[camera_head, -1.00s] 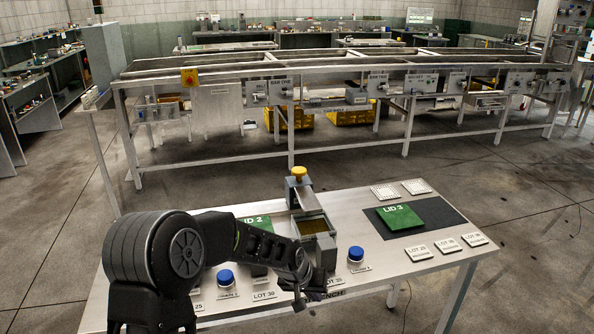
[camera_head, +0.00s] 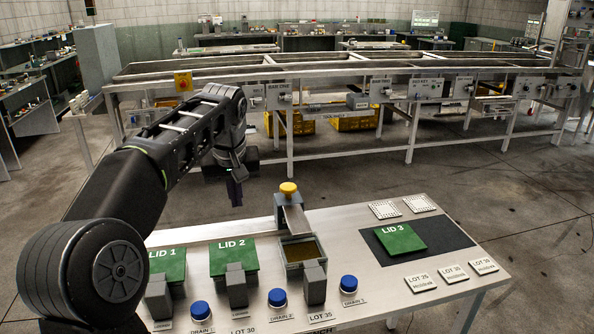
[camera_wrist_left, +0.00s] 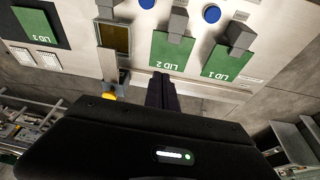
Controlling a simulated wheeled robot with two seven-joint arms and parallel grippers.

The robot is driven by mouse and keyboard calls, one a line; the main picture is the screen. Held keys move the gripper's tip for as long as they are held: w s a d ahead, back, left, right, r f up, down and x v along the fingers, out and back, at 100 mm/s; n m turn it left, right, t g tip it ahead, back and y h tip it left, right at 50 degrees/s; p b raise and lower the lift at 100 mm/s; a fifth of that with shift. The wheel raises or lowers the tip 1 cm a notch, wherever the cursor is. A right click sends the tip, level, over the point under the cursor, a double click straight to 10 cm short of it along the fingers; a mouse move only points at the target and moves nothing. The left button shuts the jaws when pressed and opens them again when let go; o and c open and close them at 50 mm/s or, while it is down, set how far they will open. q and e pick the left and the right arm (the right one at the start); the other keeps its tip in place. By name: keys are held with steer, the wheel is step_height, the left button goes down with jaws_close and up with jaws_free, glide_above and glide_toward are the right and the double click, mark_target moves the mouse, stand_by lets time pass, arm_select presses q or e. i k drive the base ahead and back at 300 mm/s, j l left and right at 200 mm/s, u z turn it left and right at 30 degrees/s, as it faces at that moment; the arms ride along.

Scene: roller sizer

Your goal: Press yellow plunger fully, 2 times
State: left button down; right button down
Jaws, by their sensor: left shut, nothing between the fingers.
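The yellow plunger (camera_head: 289,188) is a round knob on top of a grey block at the back edge of the steel bench, behind an open-topped grey box. It stands up from its block. In the left wrist view the yellow plunger (camera_wrist_left: 109,97) is partly cut off by my gripper's dark body. My left gripper (camera_head: 236,200) points down, shut and empty, left of the plunger and apart from it, beyond the bench's back edge in the picture. Its fingertips (camera_wrist_left: 162,76) also show in the wrist view. My right gripper is not in view.
Green LID 1 (camera_head: 168,264) and LID 2 (camera_head: 233,257) stand left of the open box (camera_head: 283,254). LID 3 (camera_head: 401,238) lies on a dark mat at right. Blue buttons (camera_head: 277,297) line the front. A long steel machine frame (camera_head: 345,72) stands behind.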

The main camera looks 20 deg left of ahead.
mark_target(288, 188)
steer(key=i, duration=1.05)
